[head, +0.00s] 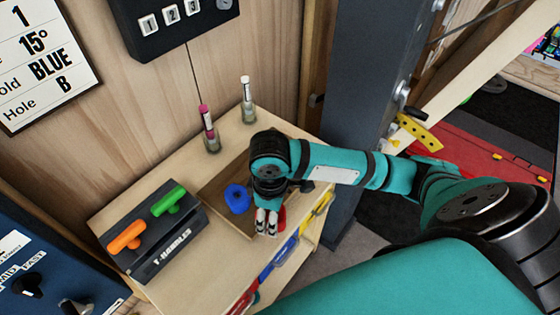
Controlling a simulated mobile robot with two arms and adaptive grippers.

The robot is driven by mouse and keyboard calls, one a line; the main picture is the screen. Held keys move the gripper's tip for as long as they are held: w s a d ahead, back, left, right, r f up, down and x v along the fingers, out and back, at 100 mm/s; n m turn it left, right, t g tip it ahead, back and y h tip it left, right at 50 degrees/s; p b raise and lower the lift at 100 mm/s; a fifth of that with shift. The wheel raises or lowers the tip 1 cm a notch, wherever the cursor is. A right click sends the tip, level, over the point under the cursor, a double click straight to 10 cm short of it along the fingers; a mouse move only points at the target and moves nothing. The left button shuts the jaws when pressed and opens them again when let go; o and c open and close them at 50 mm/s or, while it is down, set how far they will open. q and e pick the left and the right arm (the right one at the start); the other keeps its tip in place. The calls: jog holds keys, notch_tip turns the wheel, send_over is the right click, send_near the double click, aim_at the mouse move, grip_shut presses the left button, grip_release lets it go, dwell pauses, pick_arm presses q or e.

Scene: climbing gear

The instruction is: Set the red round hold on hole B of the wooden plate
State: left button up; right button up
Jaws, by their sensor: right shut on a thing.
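My right gripper (267,222) reaches in from the right and points down over the wooden bench. It is shut on a red hold (282,217), which is mostly hidden behind the fingers; only a small red part shows. My left gripper is not in view.
A grey T-handles box (157,265) with an orange handle (126,237) and a green handle (168,201) stands left on the bench. Two small glass jars (212,143) (248,113) stand at the back. A wall sign (40,60) reads 15°, BLUE, Hole B. A dark post (365,100) rises right.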

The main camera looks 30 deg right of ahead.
jog(key=w+d, duration=0.1)
jog(key=w, duration=0.1)
jog(key=w+d+p, duration=0.1)
jog(key=w, duration=0.1)
jog(key=w+d, duration=0.1)
jog(key=w, duration=0.2)
jog(key=shift+d+p, duration=0.3)
jog(key=shift+d, duration=0.05)
jog(key=w+d, duration=0.1)
jog(key=w, duration=0.1)
jog(key=w+p, duration=0.1)
jog(key=w, duration=0.1)
jog(key=w+d+f, duration=0.1)
jog(key=w, duration=0.1)
jog(key=shift+w+d, duration=0.4)
jog(key=shift+w, duration=0.15)
jog(key=shift+w+d, duration=0.1)
jog(key=shift+w, duration=0.15)
notch_tip(320, 180, down, 3)
jog(key=shift+w+f+p, duration=0.1)
jog(key=shift+p, duration=0.8)
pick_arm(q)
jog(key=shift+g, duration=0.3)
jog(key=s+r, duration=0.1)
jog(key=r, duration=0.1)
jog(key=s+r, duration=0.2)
pick_arm(e)
jog(key=shift+f, duration=0.25)
